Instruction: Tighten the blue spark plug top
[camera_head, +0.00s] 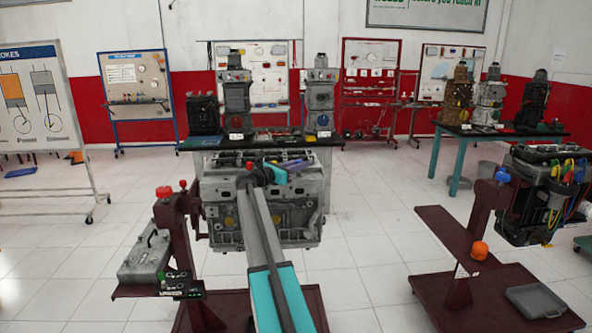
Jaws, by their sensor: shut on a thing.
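The engine block (222,190) stands on a dark red stand in the middle of the view. My arm reaches up to its top from the bottom of the view. My gripper (300,164) is small here, low over the top face of the engine, to the right of my wrist. It is shut on a small blue-violet piece, which looks like the blue spark plug top (293,163). The fingertips and the plug's seat are too small to make out, and my wrist hides part of the engine top.
A dark red stand (182,245) with red knobs and a grey part is at left. Another engine (530,205) with coloured leads is at right, above a grey tray (536,300). Tables (455,152) with engine models stand behind. White floor lies open between the stands.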

